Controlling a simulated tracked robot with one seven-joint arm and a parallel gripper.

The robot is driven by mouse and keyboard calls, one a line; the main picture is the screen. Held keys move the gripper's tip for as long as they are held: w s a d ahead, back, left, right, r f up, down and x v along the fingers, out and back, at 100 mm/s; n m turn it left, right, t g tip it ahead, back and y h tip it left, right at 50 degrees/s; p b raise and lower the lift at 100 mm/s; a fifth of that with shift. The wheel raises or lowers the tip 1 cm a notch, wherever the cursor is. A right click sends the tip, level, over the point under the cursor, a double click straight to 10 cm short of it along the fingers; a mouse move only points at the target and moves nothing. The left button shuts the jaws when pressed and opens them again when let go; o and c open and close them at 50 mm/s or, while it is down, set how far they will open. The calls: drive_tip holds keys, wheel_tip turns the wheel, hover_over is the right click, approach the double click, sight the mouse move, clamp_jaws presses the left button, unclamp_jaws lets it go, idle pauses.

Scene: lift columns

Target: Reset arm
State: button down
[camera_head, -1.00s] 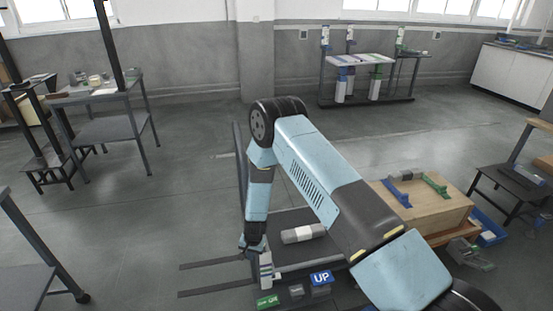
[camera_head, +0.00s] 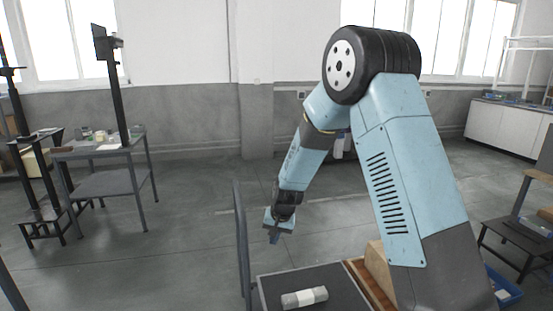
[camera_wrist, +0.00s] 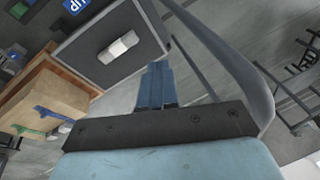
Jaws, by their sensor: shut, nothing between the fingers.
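My gripper (camera_head: 274,238) hangs from my raised blue arm, pointing down, above and to the left of a dark platform. In the wrist view my gripper (camera_wrist: 156,84) shows its blue fingers together, with nothing between them. It touches nothing that I can see. My arm's upper links fill the right half of the head view and hide what lies behind them.
A white and grey cylinder (camera_head: 304,298) lies on the dark platform (camera_head: 275,283), beside an upright dark post (camera_head: 243,245). A wooden box (camera_wrist: 50,98) with blue and green brackets stands beside the platform. A table (camera_head: 100,183) stands at left; the floor between is clear.

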drive_tip(key=s+d+r+t, duration=0.1)
drive_tip(key=s+d+r, duration=0.35)
drive_tip(key=r, duration=0.35)
drive_tip(key=s+d+r, duration=0.3)
drive_tip(key=d+r, duration=0.2)
drive_tip(key=r, duration=0.2)
drive_tip(key=s+d+r+t, duration=0.1)
drive_tip(key=s+d+r, duration=0.3)
drive_tip(key=r, duration=0.4)
drive_tip(key=s+d+r, duration=0.2)
drive_tip(key=s+d, duration=0.1)
drive_tip(key=s, duration=0.4)
drive_tip(key=s+d+r+t+h, duration=0.1)
drive_tip(key=s+d+r, duration=0.2)
drive_tip(key=s, duration=0.5)
drive_tip(key=s+d+r+n+h, duration=0.1)
drive_tip(key=s+d+r, duration=0.2)
drive_tip(key=s+d, duration=0.2)
drive_tip(key=shift+s, duration=1.2)
drive_tip(key=c, duration=1.9)
unclamp_jaws()
drive_tip(key=shift+a+r, duration=0.1)
